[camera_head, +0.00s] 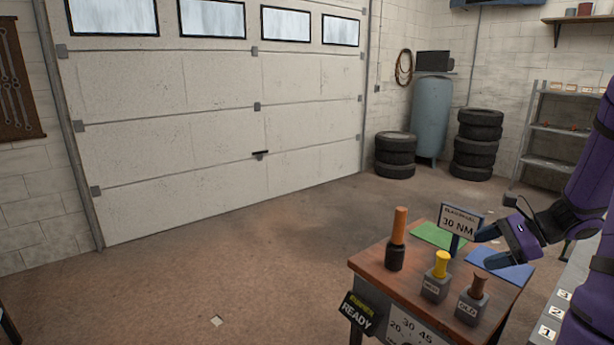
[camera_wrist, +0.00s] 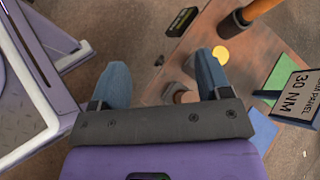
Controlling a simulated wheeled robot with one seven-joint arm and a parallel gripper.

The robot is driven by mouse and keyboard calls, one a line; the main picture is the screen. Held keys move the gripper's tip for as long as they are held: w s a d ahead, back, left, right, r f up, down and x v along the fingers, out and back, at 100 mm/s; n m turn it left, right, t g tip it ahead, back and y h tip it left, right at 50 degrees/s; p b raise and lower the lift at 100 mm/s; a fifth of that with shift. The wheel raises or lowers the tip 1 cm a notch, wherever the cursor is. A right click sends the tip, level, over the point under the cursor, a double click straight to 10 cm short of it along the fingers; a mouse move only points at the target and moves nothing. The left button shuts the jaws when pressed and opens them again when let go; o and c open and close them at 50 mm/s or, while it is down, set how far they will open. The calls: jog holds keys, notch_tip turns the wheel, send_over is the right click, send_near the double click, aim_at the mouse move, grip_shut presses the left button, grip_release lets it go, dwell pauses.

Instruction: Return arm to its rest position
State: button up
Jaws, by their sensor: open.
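My gripper (camera_head: 487,249) is on the purple arm at the right of the head view, over the right back part of the small wooden table (camera_head: 408,284). In the wrist view, its two blue-grey fingers (camera_wrist: 163,84) stand wide apart with nothing between them. The arm is bent and reaches in from the right edge. The gripper hangs above the blue mat (camera_head: 500,264), close to the 30 NM sign (camera_head: 459,222). I cannot tell the exact gap between the gripper and the sign.
The table holds an orange-handled tool in a black holder (camera_head: 396,254), a yellow-topped piece (camera_head: 436,278), a brown-topped piece (camera_head: 473,300) and a green mat (camera_head: 432,234). A READY sign (camera_head: 357,313) is on its front left. Open floor (camera_head: 230,280) lies left. Stacked tyres (camera_head: 475,145) stand behind.

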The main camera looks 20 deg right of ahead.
jog(key=s+a+r+n+g+h, duration=0.2)
jog(key=a+r+n, duration=0.4)
jog(key=a, duration=0.2)
jog(key=s+a+r+n+g+h, duration=0.2)
jog(key=a+r+n, duration=0.3)
jog(key=a, duration=0.4)
jog(key=s+a+r+n+t+h, duration=0.3)
jog(key=s+a+r+n, duration=0.4)
jog(key=s+n, duration=0.3)
jog(key=shift+a+r+n+h, duration=0.35)
jog(key=shift+r+h, duration=0.2)
jog(key=shift+h, duration=0.25)
